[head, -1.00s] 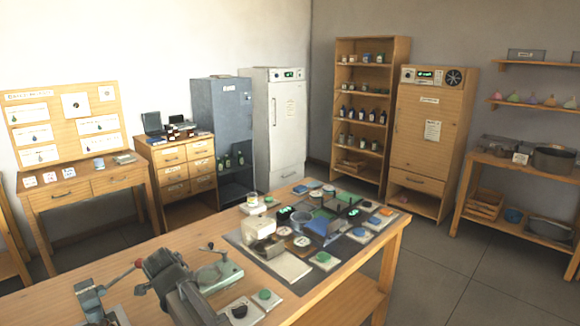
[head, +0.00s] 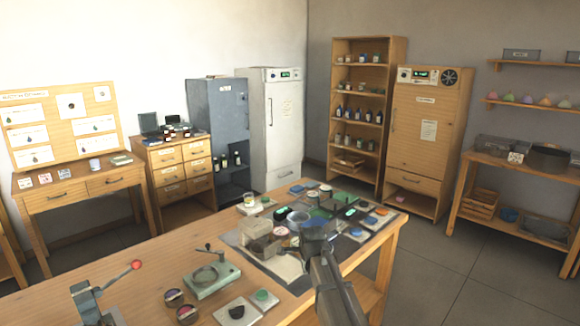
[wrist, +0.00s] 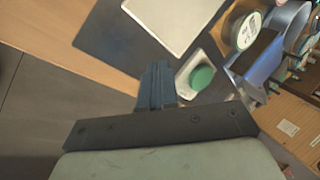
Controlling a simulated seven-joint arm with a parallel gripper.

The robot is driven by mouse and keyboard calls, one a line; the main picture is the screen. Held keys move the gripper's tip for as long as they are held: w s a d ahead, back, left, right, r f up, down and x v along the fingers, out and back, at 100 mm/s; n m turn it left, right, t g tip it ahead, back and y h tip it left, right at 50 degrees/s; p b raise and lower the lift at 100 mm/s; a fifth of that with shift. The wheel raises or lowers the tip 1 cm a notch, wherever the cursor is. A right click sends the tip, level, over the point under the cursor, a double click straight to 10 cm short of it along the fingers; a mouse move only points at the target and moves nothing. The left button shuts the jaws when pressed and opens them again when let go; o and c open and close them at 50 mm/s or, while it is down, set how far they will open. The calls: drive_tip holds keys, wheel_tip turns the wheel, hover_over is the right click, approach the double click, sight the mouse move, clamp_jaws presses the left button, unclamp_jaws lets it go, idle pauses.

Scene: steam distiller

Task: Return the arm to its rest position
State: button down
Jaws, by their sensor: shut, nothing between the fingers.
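My arm (head: 338,295) comes up from the bottom of the head view and reaches over the right part of the wooden bench (head: 150,265). My gripper (head: 314,236) is above the dark mat, in front of the small items there; its fingers are hard to make out in the head view. In the wrist view the gripper fingers (wrist: 155,84) are together and hold nothing. A green round cap (wrist: 202,77) on a white tile lies below and just right of them. I cannot tell the gap between the fingers and the bench.
The dark mat (wrist: 105,28) holds a white pad (wrist: 176,14), a beige box (head: 258,240) and several small items. A press with a red-knobbed lever (head: 136,265) and a green device (head: 212,278) stand to the left. Floor (head: 440,270) is open to the right.

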drive_tip(key=w+d+f+m, duration=0.1)
drive_tip(key=d+f, duration=0.2)
drive_tip(key=d, duration=1)
drive_tip(key=s+d+f+n, duration=0.1)
drive_tip(key=s+d+f, duration=0.3)
drive_tip(key=f, duration=0.4)
drive_tip(key=s+a+f+n+g, duration=0.2)
drive_tip(key=s+f+n+g, duration=0.15)
drive_tip(key=s+f, duration=0.85)
drive_tip(key=s+a+f+n+g, duration=0.25)
drive_tip(key=s+f+n, duration=0.25)
drive_tip(key=s+f, duration=0.75)
drive_tip(key=s+f+n+g, duration=0.3)
drive_tip(key=s+f, duration=0.1)
drive_tip(key=s, duration=1)
drive_tip(key=s+a+f+n+g, duration=0.1)
drive_tip(key=s+f+n+g, duration=0.2)
drive_tip(key=s, duration=1.2)
drive_tip(key=shift+s+f+n, duration=0.15)
drive_tip(key=shift+f+n, duration=0.6)
